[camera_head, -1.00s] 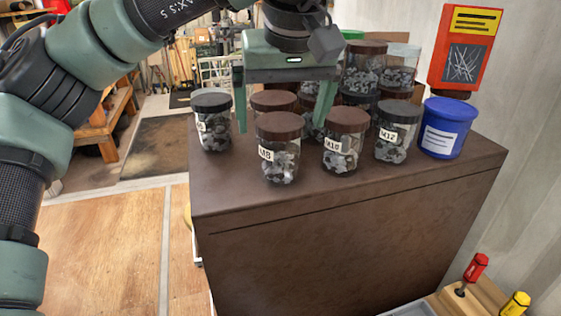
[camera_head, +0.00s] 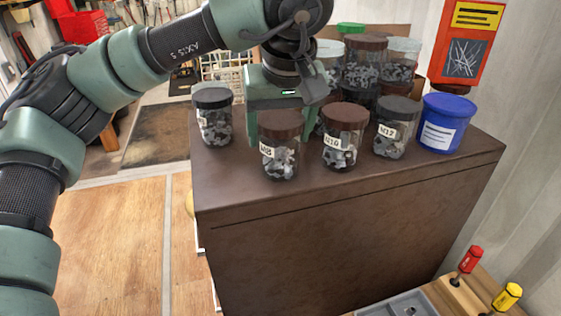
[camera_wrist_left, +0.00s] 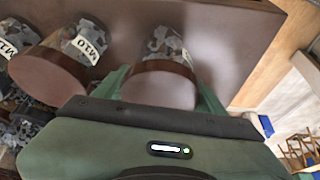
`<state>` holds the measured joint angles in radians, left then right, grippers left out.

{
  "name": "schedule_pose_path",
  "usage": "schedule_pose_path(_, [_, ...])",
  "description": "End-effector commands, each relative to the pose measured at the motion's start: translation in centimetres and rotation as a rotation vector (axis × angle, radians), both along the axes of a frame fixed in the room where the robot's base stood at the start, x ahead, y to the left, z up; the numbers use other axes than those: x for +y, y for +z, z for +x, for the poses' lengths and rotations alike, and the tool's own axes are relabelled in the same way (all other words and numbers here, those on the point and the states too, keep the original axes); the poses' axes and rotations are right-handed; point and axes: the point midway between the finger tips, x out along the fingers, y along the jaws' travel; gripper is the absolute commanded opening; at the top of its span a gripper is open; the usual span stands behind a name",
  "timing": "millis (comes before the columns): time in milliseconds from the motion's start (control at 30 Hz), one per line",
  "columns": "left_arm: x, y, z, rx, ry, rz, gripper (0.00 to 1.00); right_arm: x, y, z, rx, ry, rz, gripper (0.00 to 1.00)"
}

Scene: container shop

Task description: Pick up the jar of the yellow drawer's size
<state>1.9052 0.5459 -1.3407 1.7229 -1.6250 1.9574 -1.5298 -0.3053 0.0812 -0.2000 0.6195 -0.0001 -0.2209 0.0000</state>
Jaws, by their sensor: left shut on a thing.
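The jar labelled M8 (camera_head: 281,152), clear with a brown lid and grey metal parts, stands upright at the front of the dark cabinet top. My left gripper (camera_head: 280,130) comes down from behind it, fingers on either side, shut on it. No yellow drawer shows. My right gripper is out of view.
The M12 jar (camera_head: 394,140), dark-lidded, and a blue tub (camera_head: 444,128) stand to the right. Another dark-lidded jar (camera_head: 214,128) stands left. More stacked jars (camera_head: 365,65) crowd behind. The cabinet top (camera_head: 235,185) is bare along its front edge.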

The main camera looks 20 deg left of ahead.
Motion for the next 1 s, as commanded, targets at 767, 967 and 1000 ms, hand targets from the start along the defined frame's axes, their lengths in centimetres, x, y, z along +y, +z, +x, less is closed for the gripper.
schedule_pose_path(767, [0.0,8.2,0.0,-0.01,0.005,-0.001,0.0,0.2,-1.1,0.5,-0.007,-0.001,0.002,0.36])
schedule_pose_path(967, [0.0,14.2,0.0,-0.007,0.006,-0.001,0.0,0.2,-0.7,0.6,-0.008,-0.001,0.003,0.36])
schedule_pose_path(1000, [0.0,15.1,0.0,-0.008,0.006,-0.001,0.0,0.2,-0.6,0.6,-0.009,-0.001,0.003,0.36])
